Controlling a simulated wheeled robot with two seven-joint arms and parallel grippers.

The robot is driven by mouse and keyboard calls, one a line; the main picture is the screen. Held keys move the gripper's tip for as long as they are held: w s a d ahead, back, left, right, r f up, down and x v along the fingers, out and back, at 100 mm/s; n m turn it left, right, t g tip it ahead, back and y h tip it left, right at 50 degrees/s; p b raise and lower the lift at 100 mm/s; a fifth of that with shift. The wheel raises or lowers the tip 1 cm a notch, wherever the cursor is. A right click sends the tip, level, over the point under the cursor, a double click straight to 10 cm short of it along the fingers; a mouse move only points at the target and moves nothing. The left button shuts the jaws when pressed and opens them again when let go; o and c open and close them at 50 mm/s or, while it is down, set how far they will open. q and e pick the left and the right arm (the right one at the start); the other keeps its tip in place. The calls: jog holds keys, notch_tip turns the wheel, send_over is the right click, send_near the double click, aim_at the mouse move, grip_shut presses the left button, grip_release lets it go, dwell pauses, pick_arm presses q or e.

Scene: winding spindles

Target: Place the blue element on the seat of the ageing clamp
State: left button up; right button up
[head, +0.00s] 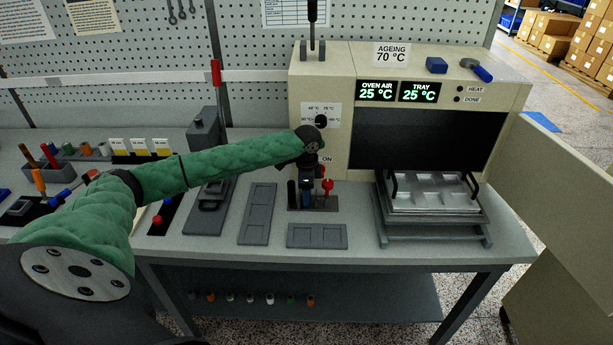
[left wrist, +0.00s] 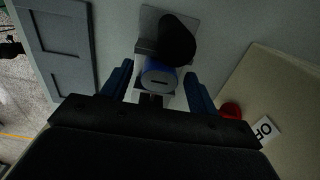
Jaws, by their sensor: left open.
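My left gripper (head: 307,178) points down over a small fixture, which looks like the ageing clamp (head: 313,204), in front of the oven's left side. In the left wrist view its two blue fingers (left wrist: 158,92) stand apart. A blue cylindrical element (left wrist: 160,76) with a slotted end lies between them, with visible gaps on both sides. It appears to rest at the grey block of the clamp (left wrist: 147,46), beside a black rounded knob (left wrist: 177,40). Whether it is fully seated is hidden. My right gripper is out of view.
The ageing oven (head: 430,75) stands behind, with a metal tray (head: 435,195) at its open mouth. Grey flat trays (head: 258,213) lie left and in front of the clamp. A press with a red lever (head: 216,75) stands further left. A red knob (head: 327,185) is close to my gripper.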

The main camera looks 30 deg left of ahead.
pick_arm(q)
notch_tip(320, 180, up, 9)
jog(key=b, duration=0.3)
jog(key=shift+f, duration=0.1)
jog(key=shift+r+b, duration=0.35)
jog(key=shift+r, duration=0.5)
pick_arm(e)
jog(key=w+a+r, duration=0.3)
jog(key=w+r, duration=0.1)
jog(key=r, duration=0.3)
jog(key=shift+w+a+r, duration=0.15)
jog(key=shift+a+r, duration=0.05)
